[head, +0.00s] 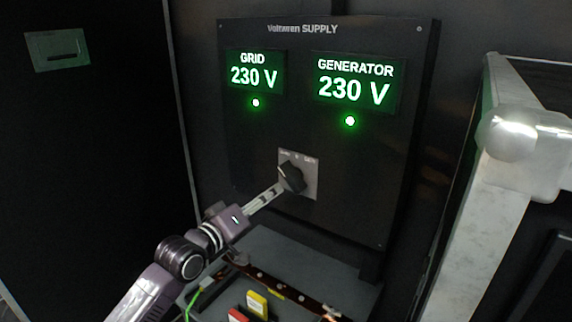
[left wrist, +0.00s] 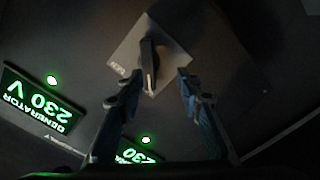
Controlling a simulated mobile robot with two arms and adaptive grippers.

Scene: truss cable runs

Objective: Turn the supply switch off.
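The supply switch is a black rotary knob (head: 291,178) on a light square plate (head: 311,184), low on the dark supply panel (head: 375,215). Small labels run along the plate's top edge. In the left wrist view the knob (left wrist: 149,62) shows a pale pointer line; which label it points to I cannot tell. My left gripper (head: 279,187) reaches the knob from the lower left. In the left wrist view its two fingers (left wrist: 160,80) are apart, one on either side of the knob, with visible gaps. My right gripper is not in view.
Green displays read GRID 230 V (head: 254,75) and GENERATOR 230 V (head: 354,88), each with a lit green lamp below. A grey ledge with red (head: 238,315) and yellow (head: 257,302) blocks lies below the panel. A pale metal-edged frame (head: 470,225) stands close at right.

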